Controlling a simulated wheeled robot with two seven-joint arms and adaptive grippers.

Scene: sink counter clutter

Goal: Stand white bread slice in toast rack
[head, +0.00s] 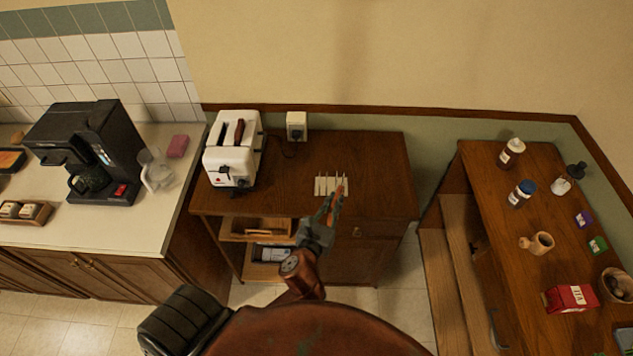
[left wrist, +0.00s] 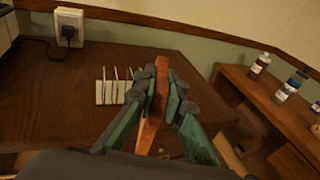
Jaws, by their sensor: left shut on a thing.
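The white toast rack (head: 321,187) stands on the brown wooden cabinet, with its upright dividers in a row. In the left wrist view the rack (left wrist: 107,90) is left of my gripper. My left gripper (head: 336,197) is shut on the bread slice (left wrist: 155,118), which shows nearly edge-on with an orange-brown crust and a paler lower part. In the left wrist view the gripper (left wrist: 160,92) has a green finger on each side of the slice. The slice is close to the rack's right end; I cannot tell whether they touch. My right gripper is out of view.
A white toaster (head: 232,150) with something brown in its slot stands left of the rack. A wall socket (head: 296,126) is behind. The cabinet top (head: 383,160) right of the rack is clear. A lower wooden table (head: 510,240) with bottles and a red box stands right.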

